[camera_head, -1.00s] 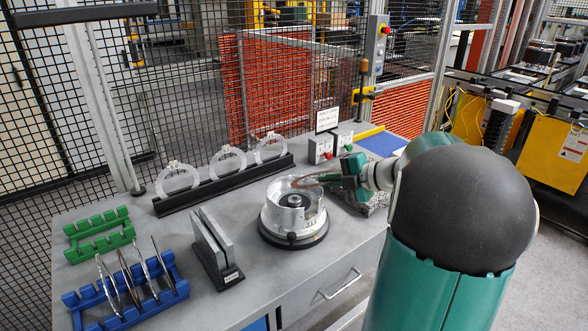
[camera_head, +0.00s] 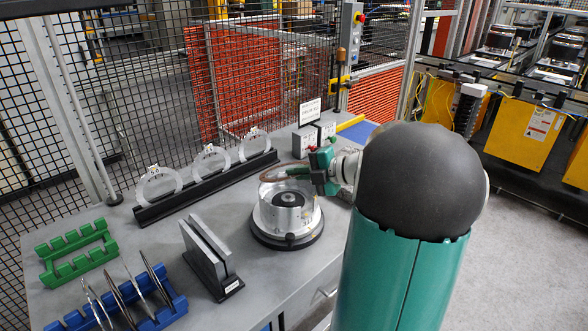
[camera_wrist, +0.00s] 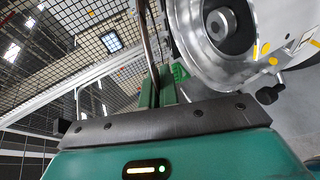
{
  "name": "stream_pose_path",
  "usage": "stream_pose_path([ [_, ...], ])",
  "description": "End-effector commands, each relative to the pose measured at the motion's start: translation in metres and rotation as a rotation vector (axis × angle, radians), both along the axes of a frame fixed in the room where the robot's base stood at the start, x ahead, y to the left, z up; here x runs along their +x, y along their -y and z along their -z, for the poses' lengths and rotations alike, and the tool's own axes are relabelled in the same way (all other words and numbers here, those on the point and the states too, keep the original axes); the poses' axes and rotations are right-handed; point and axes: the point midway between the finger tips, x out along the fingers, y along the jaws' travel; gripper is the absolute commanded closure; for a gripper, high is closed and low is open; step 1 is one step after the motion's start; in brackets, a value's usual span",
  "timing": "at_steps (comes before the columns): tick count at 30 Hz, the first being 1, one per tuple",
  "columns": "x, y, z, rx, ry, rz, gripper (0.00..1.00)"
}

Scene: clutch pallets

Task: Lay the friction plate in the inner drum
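The inner drum (camera_head: 287,215) is a round silvery housing with a dark hub, on a black base on the grey bench. My gripper (camera_head: 318,170) is at the drum's upper right in the head view, its green fingers shut on the friction plate (camera_head: 287,173). The plate is a thin brownish ring, seen nearly edge-on above the drum's rear rim. In the wrist view, the plate (camera_wrist: 149,40) is a thin edge-on strip between the fingers (camera_wrist: 157,88). The open drum (camera_wrist: 229,42) is to its right. Whether plate and drum touch cannot be told.
A blue rack (camera_head: 172,310) holds several thin plates at front left, with an empty green rack (camera_head: 78,253) behind. A black holder with grey plates (camera_head: 207,255) stands left of the drum. Clear rings (camera_head: 210,163) stand on a black rail; small boxes (camera_head: 304,141) are behind.

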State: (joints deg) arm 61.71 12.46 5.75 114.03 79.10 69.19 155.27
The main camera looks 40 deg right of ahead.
Motion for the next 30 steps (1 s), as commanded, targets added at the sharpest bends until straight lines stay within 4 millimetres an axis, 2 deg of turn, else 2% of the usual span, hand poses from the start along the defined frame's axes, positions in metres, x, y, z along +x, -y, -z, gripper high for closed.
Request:
stream_pose_path([
  [18, 0.002, -0.002, 0.046, 0.002, -0.001, 0.001, 1.00],
  [30, 0.003, -0.002, 0.064, 0.000, 0.000, 0.000, 1.00],
])
